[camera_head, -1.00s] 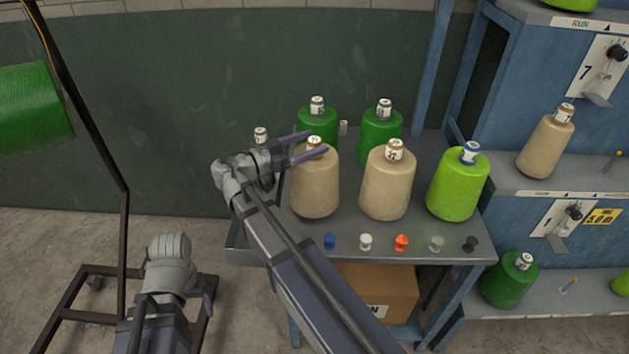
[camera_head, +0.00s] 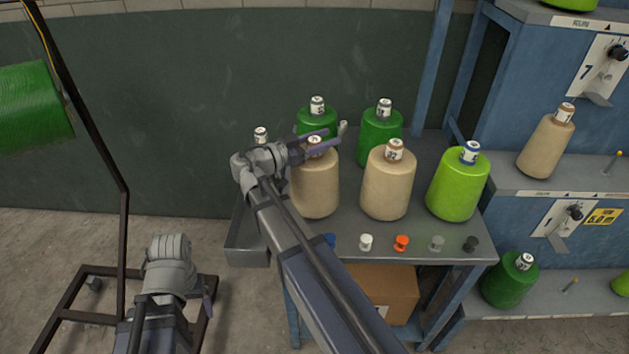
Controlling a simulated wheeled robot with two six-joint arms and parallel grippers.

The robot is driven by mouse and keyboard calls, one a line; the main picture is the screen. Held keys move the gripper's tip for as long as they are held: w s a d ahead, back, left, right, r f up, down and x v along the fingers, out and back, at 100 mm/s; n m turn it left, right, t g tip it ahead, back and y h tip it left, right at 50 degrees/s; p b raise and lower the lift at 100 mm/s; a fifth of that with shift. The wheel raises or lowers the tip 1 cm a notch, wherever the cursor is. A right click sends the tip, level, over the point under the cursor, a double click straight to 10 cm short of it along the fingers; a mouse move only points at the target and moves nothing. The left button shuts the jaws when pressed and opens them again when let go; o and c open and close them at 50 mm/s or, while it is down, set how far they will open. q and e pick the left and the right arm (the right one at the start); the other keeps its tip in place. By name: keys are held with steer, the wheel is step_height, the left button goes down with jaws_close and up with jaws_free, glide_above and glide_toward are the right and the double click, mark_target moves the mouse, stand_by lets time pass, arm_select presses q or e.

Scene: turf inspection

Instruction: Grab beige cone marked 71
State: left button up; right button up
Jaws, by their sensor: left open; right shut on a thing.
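Two beige cones stand on the grey table, one on the left (camera_head: 314,190) and one in the middle (camera_head: 387,187). A third beige cone (camera_head: 544,146) stands on the machine shelf at right. My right gripper (camera_head: 335,137) reaches over the left beige cone from the left, its fingers closed at a small pale tube (camera_head: 343,128) just behind that cone. The gripper partly hides that cone's top. My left gripper (camera_head: 205,290) is low at left, open, away from the cones, mostly hidden behind its own wrist.
Two dark green cones (camera_head: 378,135) stand behind the beige ones, and a lime green cone (camera_head: 457,187) at right. Several small coloured pegs (camera_head: 401,243) line the table's front edge. A cardboard box (camera_head: 385,290) sits below. A black frame (camera_head: 123,230) stands at left.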

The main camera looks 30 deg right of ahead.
jaws_close()
steer(key=shift+r, duration=0.1)
stand_by(0.7)
